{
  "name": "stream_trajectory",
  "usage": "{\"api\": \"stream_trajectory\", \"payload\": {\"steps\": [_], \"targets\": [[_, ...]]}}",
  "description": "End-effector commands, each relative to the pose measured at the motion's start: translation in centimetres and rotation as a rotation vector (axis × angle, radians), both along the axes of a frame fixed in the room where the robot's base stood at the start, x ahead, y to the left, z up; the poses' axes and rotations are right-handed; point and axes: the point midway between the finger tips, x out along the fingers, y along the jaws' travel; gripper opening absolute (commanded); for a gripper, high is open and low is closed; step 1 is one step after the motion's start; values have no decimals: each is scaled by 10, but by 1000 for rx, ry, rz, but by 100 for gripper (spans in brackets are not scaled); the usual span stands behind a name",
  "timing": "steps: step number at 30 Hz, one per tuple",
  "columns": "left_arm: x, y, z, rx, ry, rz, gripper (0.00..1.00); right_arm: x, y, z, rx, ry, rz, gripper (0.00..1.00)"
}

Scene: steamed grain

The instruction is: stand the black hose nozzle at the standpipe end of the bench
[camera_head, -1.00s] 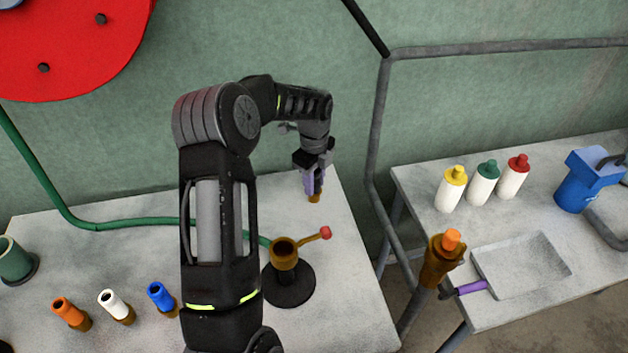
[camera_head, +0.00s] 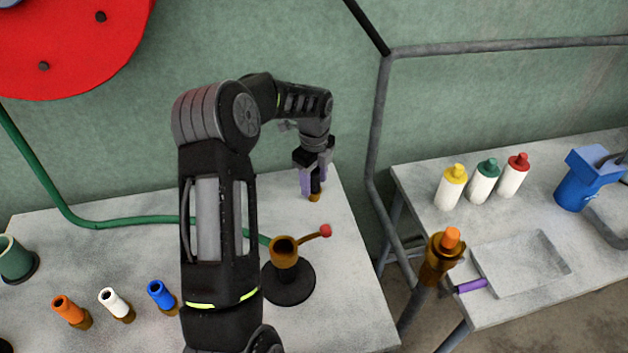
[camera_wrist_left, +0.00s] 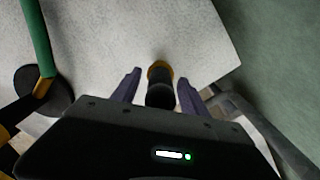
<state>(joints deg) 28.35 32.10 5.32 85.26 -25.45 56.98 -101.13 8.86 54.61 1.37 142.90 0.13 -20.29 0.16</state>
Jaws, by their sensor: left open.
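The black hose nozzle (camera_head: 315,188) stands upright, brass end down, at the back right corner of the left bench (camera_head: 340,270). It is beyond the brass standpipe (camera_head: 285,257), which has a black round base and a red-knobbed lever. My left gripper (camera_head: 313,184) is open, with its purple fingers on either side of the nozzle. In the left wrist view the nozzle (camera_wrist_left: 160,88) shows between the spread fingers (camera_wrist_left: 157,80), with a gap at its left; contact on its right is hard to tell. My right gripper is not in view.
Orange (camera_head: 70,312), white (camera_head: 115,304) and blue (camera_head: 160,297) nozzles stand at the bench's front left. A green hose (camera_head: 130,224) runs across the back. A grey pipe rail (camera_head: 379,140) stands right of the bench. Another bench holds bottles (camera_head: 483,182) and a tray (camera_head: 522,263).

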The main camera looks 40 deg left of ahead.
Motion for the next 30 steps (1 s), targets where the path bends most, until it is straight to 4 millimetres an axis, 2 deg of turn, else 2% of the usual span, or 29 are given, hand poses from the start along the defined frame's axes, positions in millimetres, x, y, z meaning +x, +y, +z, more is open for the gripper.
{"api": "stream_trajectory", "payload": {"steps": [5, 12, 18, 23, 30], "targets": [[1, 1, 21, 2, -5, 1, 52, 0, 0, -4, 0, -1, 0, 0], [2, 0, 71, 3, -7, 0, 52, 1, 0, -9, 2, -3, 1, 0], [1, 0, 106, 1, -4, -1, 52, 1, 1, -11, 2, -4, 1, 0], [1, 0, 118, 0, -2, -1, 52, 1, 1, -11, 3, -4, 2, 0], [0, 0, 119, 0, -1, 0, 52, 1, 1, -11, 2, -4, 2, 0]]}}
